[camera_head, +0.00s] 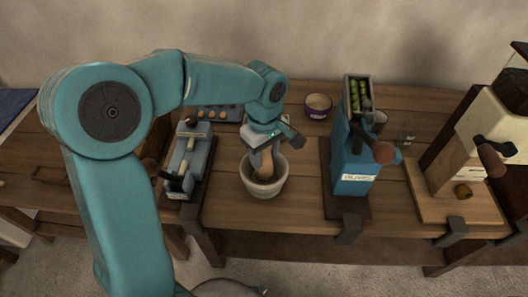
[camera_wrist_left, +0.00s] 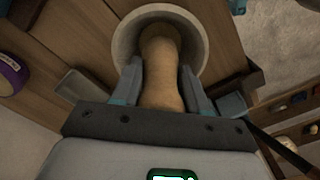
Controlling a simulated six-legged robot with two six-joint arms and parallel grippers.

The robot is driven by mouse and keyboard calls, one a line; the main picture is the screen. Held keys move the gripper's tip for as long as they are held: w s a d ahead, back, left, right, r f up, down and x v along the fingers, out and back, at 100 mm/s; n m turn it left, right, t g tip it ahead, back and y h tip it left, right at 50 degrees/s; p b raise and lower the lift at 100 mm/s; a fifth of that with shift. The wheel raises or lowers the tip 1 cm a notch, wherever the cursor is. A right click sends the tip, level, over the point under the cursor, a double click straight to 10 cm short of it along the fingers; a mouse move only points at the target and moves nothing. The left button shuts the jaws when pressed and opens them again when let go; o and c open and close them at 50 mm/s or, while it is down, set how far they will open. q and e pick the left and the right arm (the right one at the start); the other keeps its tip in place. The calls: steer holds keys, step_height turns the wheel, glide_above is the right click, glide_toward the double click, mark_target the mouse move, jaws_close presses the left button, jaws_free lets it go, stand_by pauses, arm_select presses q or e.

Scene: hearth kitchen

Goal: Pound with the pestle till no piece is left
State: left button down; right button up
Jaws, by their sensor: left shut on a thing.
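My left gripper (camera_head: 262,145) is shut on the wooden pestle (camera_head: 267,165) above the mortar. The pestle leans a little and its lower end is inside the grey stone mortar (camera_head: 264,190), which stands on the wooden bench. In the left wrist view the pestle (camera_wrist_left: 161,72) sits between the two fingers (camera_wrist_left: 163,88), and its far end reaches into the round mortar (camera_wrist_left: 199,35). The pestle hides most of the mortar's inside, so I cannot tell whether any pieces lie there. My right gripper is not in view.
A blue machine (camera_head: 352,150) with green pieces in its top stands right of the mortar. A grey device (camera_head: 186,160) stands close on the left. A cream machine (camera_head: 470,140) stands far right on the bench (camera_head: 225,212).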

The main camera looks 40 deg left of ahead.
arm_select(q)
steer(key=shift+f+b, duration=0.5)
steer(key=shift+f, duration=0.3)
steer(key=shift+r, duration=0.1)
steer(key=shift+r+p, duration=1.75)
steer(key=shift+r, duration=0.35)
steer(key=shift+f, duration=0.1)
steer(key=shift+f+b, duration=0.6)
steer(key=shift+r, duration=0.1)
step_height(320, 180, up, 7)
steer(key=p, duration=0.5)
steer(key=shift+p, duration=0.3)
steer(key=shift+s, duration=0.1)
